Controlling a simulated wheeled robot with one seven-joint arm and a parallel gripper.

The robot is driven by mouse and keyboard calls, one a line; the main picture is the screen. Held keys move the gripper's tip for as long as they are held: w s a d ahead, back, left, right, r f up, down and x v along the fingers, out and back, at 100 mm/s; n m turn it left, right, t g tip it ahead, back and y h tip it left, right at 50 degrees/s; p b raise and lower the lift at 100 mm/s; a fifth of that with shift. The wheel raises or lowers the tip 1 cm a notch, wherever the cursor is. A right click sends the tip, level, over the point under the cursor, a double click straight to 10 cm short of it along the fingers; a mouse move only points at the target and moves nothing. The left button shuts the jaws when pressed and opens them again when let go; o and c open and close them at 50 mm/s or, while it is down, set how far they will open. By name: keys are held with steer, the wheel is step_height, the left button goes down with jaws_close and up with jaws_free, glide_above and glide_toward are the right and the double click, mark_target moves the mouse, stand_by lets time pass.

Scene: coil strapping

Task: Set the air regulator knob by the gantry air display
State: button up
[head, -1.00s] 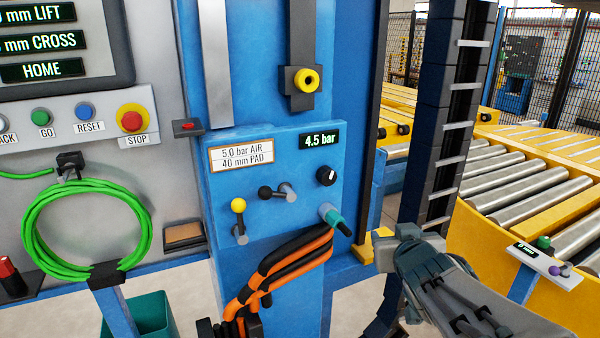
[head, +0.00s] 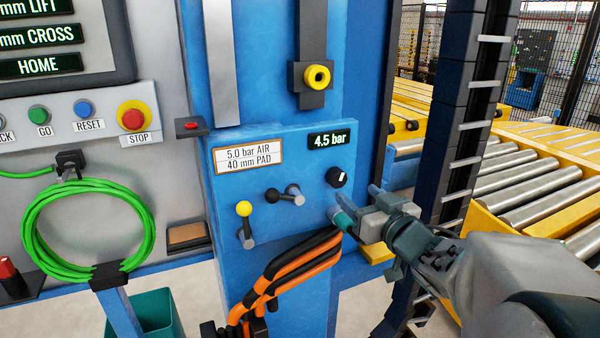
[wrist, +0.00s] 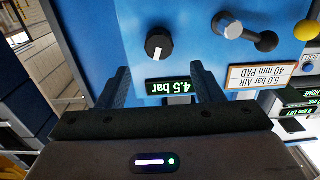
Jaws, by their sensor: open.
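The label (head: 248,156) reads 5.0 bar air, 40 mm pad. My gripper (head: 356,206) is open and empty, just below and right of the knob in the head view, apart from it as far as I can tell.
Orange and black hoses (head: 290,268) hang below. A dark post (head: 464,130) stands right.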

mark_target(340, 178)
steer(key=x, duration=0.8)
steer(key=shift+w, duration=0.1)
